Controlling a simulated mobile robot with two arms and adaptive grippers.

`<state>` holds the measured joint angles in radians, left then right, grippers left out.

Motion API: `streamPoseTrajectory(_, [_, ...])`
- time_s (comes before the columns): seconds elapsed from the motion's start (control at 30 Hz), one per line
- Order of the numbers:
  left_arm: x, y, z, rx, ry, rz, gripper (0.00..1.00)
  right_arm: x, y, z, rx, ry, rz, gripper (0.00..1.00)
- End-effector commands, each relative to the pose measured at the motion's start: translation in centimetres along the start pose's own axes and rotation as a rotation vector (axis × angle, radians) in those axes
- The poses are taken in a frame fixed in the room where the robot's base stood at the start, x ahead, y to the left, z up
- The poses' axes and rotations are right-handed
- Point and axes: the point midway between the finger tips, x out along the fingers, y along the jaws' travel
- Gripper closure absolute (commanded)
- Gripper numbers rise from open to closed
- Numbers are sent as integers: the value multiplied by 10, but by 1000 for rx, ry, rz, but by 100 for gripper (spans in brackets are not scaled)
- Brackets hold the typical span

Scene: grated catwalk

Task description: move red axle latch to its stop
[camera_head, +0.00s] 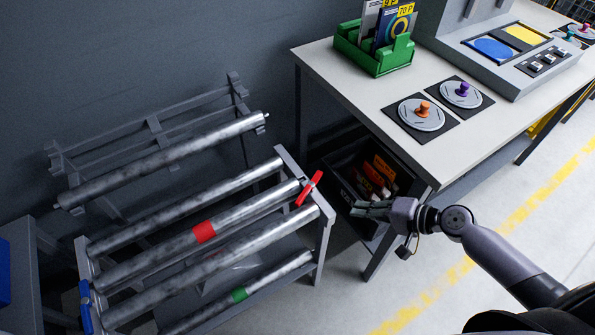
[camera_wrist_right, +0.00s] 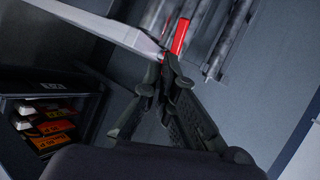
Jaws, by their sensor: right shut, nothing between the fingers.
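The red axle latch (camera_head: 309,188) is a short red bar at the right end of the rack of metal rollers (camera_head: 325,215). It stands slanted across the end of a roller that has a red band (camera_head: 204,232). My right gripper (camera_head: 358,209) is shut and empty, to the right of the latch and apart from it. In the right wrist view the latch (camera_wrist_right: 181,36) shows just beyond my shut fingertips (camera_wrist_right: 166,66). The latch's pivot and stop are too small to make out. My left gripper is not in view.
A table (camera_head: 345,80) stands at the right, with a green bin (camera_head: 373,57) and round dials on it. A dark crate (camera_head: 345,190) with packets sits below, close to my right gripper. A blue part (camera_head: 85,305) is at the rack's left end. Open floor lies in front.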

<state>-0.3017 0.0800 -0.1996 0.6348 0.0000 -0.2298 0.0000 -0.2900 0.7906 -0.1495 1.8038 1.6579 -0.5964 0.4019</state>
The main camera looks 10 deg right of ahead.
Motion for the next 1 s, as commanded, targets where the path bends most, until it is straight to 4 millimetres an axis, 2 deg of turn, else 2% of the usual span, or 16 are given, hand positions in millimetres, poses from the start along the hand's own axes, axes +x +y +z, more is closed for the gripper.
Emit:
streamPoseTrajectory(0.07, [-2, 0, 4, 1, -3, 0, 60, -3, -2, 1, -1, -12, 5, 100])
streamPoseTrajectory(0.17, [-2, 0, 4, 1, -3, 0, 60, 5, -2, 0, 0, -12, 2, 100])
streamPoseTrajectory(0.27, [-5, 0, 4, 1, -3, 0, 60, 21, -3, 0, 0, -11, 0, 100])
streamPoseTrajectory(0.63, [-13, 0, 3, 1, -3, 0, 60, 99, -3, 1, 1, -10, 1, 100])
streamPoseTrajectory(0.77, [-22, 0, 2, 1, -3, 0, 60, 115, -16, 0, 0, -9, 1, 100])
streamPoseTrajectory(1.0, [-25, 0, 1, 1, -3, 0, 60, 130, -21, 1, 0, -9, 3, 100])
